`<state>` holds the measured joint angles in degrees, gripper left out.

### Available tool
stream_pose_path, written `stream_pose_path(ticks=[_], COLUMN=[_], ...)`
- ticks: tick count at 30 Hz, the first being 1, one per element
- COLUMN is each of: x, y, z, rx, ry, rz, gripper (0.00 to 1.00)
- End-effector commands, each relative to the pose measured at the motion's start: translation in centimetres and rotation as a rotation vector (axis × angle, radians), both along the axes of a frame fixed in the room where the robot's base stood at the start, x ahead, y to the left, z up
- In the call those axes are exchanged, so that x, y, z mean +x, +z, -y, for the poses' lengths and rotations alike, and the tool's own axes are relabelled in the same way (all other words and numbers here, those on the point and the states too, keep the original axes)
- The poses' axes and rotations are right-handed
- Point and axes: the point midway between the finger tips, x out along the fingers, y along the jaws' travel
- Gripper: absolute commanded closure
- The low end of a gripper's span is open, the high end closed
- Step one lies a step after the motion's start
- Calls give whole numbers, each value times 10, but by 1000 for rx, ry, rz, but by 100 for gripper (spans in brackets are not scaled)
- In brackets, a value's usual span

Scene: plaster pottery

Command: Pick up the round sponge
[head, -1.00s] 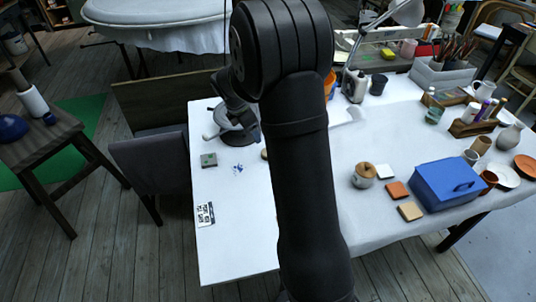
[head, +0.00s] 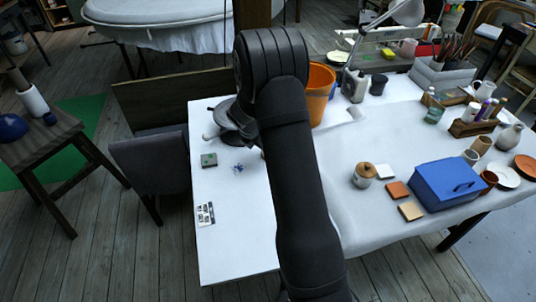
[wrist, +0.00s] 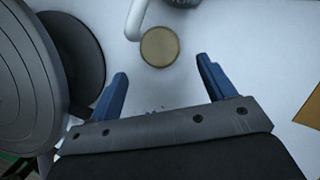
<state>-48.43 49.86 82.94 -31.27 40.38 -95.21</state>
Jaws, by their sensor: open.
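The round sponge (wrist: 160,47) shows in the wrist view as a tan disc with a darker rim, lying on the white tabletop. My gripper (wrist: 161,70) is open, with its two blue fingers apart and nothing between them. In that picture the sponge appears just beyond the fingertips, roughly centred between them; I cannot tell the height gap. In the head view my arm covers the gripper and most or all of the sponge.
A grey turntable (wrist: 25,75) stands close to the left finger in the wrist view. A white curved piece (wrist: 137,20) lies beside the sponge. An orange bucket (head: 319,90) stands behind my arm.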

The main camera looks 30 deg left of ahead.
Motion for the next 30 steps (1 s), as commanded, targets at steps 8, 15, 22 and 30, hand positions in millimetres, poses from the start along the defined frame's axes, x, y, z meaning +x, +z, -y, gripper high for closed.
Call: stream_pose_path(ticks=[8,15,22,30], x=[15,26,26,26], y=[-23,-46,-46,-45], z=[6,8,8,8], rx=[-2,0,0,1], ry=[-1,1,1,1], rz=[-2,-1,-1,-1], gripper=[24,24,34,72])
